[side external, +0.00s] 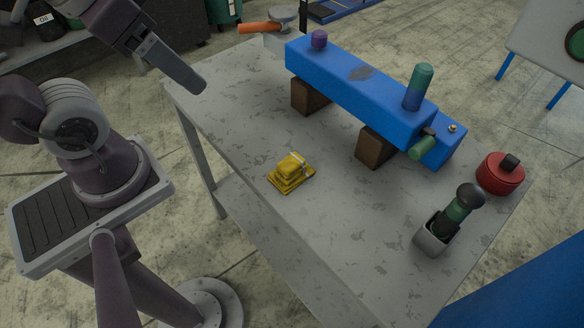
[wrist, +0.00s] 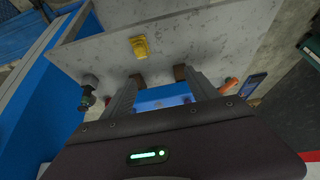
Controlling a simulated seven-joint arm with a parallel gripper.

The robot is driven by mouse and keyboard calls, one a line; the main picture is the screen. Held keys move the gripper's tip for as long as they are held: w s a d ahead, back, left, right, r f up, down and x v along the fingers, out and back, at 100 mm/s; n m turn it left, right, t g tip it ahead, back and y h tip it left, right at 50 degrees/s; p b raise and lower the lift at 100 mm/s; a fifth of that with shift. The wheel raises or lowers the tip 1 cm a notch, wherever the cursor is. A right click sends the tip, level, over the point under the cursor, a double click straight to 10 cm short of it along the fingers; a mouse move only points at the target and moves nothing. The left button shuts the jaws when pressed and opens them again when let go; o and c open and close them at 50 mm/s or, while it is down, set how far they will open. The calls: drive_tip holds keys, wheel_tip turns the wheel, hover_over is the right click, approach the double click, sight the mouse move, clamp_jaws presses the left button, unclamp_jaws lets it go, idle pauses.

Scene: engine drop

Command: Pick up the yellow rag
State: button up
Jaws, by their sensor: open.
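The yellow rag (side external: 292,172) lies folded in a small stack near the front edge of the grey table, left of the blue block's wooden supports. It also shows in the wrist view (wrist: 139,47), beyond my fingertips and slightly left of centre. My gripper (side external: 195,84) is high at the upper left in the side view, above the table's left end and well apart from the rag. In the wrist view my gripper (wrist: 161,77) has its two fingers spread with nothing held between them.
The grey table (side external: 330,225) carries a long blue engine block (side external: 350,80) on brown wooden supports (side external: 376,146). A red round can (side external: 499,174) and a grey holder with a dark green bottle (side external: 436,238) stand at the right. An orange-handled tool (side external: 260,27) is at the back. The surface around the rag is clear.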

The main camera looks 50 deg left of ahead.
drive_tip(key=n+g, duration=0.6)
drive_tip(key=n, duration=1.2)
hover_over(292, 161)
drive_tip(key=f, duration=1.8)
drive_tip(key=shift+s+d+f, duration=0.15)
drive_tip(key=shift+s+f, duration=0.1)
drive_tip(key=shift+f, duration=0.15)
drive_tip(key=f, duration=0.7)
drive_tip(key=shift+w+f, duration=0.2)
drive_tip(key=shift+f, duration=0.05)
drive_tip(key=c, duration=1.4)
wheel_tip(292, 161, up, 10)
drive_tip(key=shift+r, duration=0.1)
drive_tip(key=shift+c, duration=0.3)
